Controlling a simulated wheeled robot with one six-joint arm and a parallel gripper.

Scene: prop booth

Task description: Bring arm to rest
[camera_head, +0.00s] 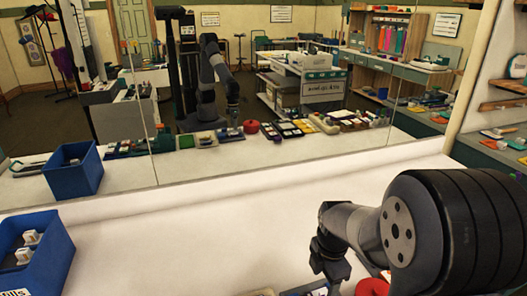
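My gripper (329,266) hangs at the lower middle-right, pointing down over the white counter (190,245), at the end of my dark grey arm. Its fingertips are small and dark, so I cannot tell whether they are open or shut. No held object can be made out. My arm is bent, with its thick banded section filling the lower right. The large mirror (330,150) behind the counter shows a reflection of my robot and arm, with the gripper low near a row of items.
A blue bin (60,262) with white pieces (31,237) stands at the left. A red object (374,287) is partly visible below my arm, near the gripper. Other items are cut off at the bottom edge. The counter between bin and gripper is clear; shelves (503,104) stand right.

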